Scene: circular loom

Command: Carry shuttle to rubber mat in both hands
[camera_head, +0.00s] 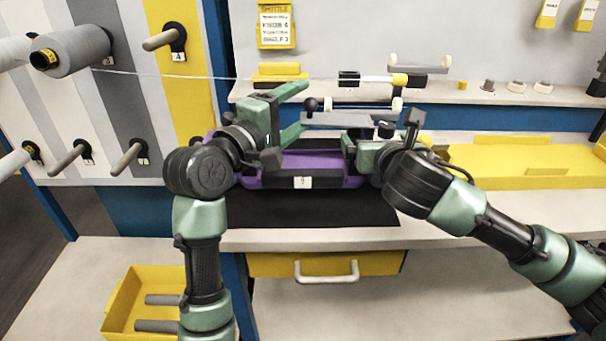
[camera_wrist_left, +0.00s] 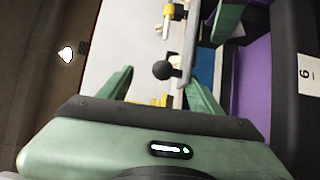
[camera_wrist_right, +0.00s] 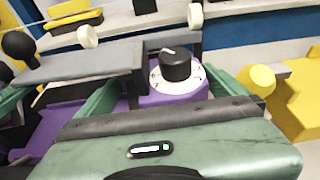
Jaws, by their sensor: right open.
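The shuttle (camera_head: 318,165) is a long purple body with a black front strip and a white label. It sits over the black rubber mat (camera_head: 310,211), and contact beneath it is hard to see. My left gripper (camera_head: 300,110) is at the shuttle's left end, fingers spread, with a black ball knob (camera_wrist_left: 162,70) showing between them. The shuttle's purple side (camera_wrist_left: 256,75) lies right of those fingers. My right gripper (camera_head: 372,140) is at the right end, fingers apart around the purple end with its black dial (camera_wrist_right: 175,66). The wrists hide both shuttle ends in the head view.
A yellow tray (camera_head: 520,178) lies to the right on the bench. A shelf (camera_head: 490,95) with small parts runs behind. A yellow drawer (camera_head: 325,264) is below the bench edge, and a yellow bin (camera_head: 122,300) stands lower left. A thread runs from the spool (camera_head: 75,50).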

